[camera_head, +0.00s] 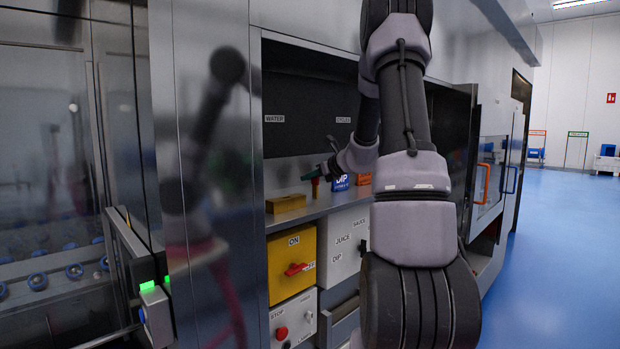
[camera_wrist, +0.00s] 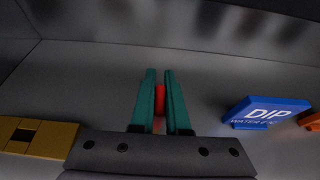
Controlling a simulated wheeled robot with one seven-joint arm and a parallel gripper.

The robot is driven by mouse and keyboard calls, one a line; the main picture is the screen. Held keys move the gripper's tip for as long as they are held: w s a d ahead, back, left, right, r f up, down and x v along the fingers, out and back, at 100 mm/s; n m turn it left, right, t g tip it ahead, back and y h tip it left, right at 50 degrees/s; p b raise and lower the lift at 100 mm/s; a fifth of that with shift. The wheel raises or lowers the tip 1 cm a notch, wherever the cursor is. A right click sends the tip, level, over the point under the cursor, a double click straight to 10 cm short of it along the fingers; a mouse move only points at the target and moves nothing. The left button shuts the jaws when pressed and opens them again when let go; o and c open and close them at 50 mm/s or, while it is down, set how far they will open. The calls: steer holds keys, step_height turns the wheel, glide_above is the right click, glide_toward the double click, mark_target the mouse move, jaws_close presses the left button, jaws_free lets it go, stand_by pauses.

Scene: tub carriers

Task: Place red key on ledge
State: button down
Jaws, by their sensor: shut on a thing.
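My gripper (camera_head: 318,172) is over the grey ledge (camera_head: 322,206) inside the machine's recess. In the wrist view my gripper (camera_wrist: 159,76) has its two teal fingers shut on the red key (camera_wrist: 160,94), which shows as a narrow red strip between them. The red key (camera_head: 315,186) also shows below the fingers in the head view, close above the ledge or touching it; I cannot tell which. The ledge (camera_wrist: 85,75) fills most of the wrist view. My arm hides part of the recess.
A brass-coloured block (camera_head: 286,203) lies left of my gripper. A blue DIP block (camera_wrist: 266,112) and an orange block (camera_head: 364,179) lie to the right. Below are a yellow switch box (camera_head: 284,258) with a red handle and white panels. Bare ledge surrounds the fingers.

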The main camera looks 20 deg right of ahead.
steer(key=shift+f, duration=0.1)
steer(key=c, duration=0.9)
jaws_free()
